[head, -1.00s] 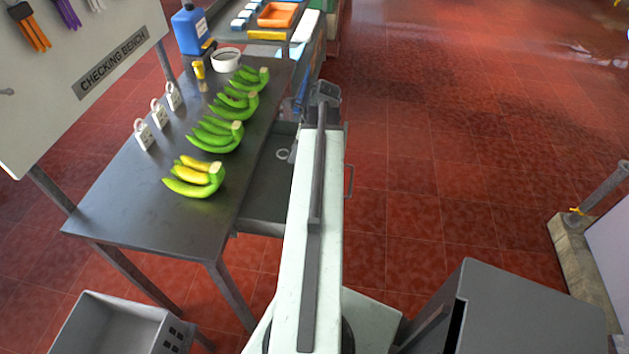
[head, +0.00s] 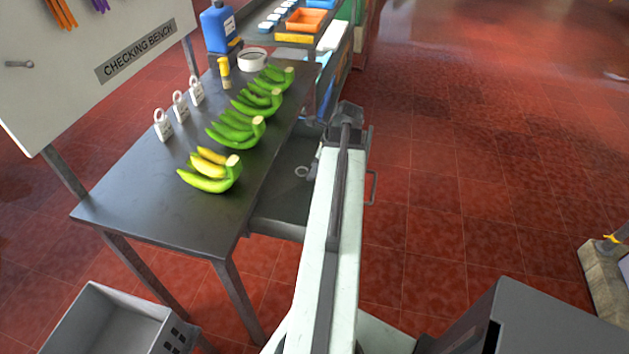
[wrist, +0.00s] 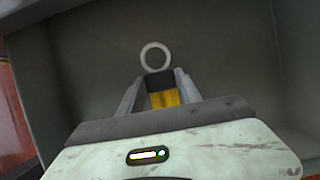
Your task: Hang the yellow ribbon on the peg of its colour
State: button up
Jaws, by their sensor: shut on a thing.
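In the head view a pale ring (head: 301,171) shows beside my white arm, over the open drawer; my arm hides most of the gripper there. A grey peg (head: 20,64) sticks out bare from the white board (head: 70,90) at the upper left. No yellow peg shows; the board's top is out of view.
Orange (head: 62,12) and purple ribbons hang on the board. The open drawer (head: 275,228) is under my arm.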

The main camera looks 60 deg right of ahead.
notch_tip(320, 180, down, 3)
jog(key=shift+f+b, duration=0.2)
jog(key=shift+b, duration=0.8)
jog(key=shift+r, duration=0.25)
jog(key=shift+f, duration=0.2)
jog(key=o, duration=1.3)
jog(key=shift+r, duration=0.15)
jog(key=p+v, duration=0.7)
jog(key=v, duration=0.1)
jog(key=shift+w+d+p, duration=0.15)
jog(key=shift+w+p, duration=0.1)
jog(key=shift+p, duration=0.1)
